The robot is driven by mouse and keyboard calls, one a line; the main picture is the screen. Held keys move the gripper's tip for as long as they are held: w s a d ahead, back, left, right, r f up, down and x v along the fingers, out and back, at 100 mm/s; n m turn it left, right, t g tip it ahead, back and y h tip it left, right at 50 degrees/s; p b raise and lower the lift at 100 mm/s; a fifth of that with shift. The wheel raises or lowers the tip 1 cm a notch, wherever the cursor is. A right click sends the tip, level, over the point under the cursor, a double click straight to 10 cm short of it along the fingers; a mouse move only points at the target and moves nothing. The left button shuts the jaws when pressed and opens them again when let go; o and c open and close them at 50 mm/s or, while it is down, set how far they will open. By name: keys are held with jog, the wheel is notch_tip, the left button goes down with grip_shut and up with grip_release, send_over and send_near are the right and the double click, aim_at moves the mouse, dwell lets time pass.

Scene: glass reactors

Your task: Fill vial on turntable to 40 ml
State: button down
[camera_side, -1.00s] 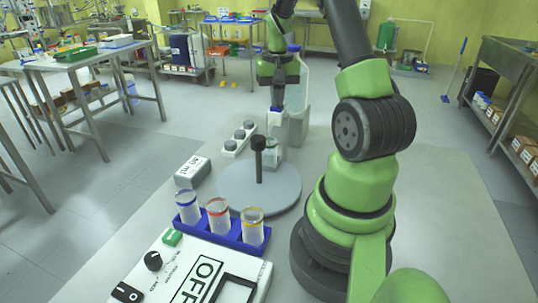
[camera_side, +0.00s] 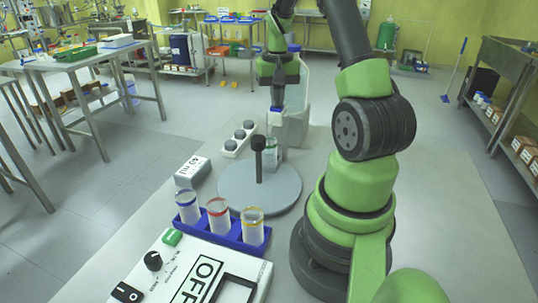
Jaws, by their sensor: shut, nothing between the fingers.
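The round grey turntable (camera_side: 285,190) lies flat on the table, with a black-topped post (camera_side: 258,160) standing on it. A clear glass vial (camera_side: 273,158) shows behind the post, at the turntable's far side; its liquid level is too small to read. My gripper (camera_side: 276,108) points down above and behind the vial, in front of a pale dispenser (camera_side: 295,115). A small blue piece shows at its tip. The fingers are shut and hold nothing that I can make out.
A blue rack (camera_side: 225,229) with several ringed tubes stands in front of the turntable. The table's right side is clear.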

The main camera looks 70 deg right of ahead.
dwell(0.4)
jog(key=shift+r, duration=3.5)
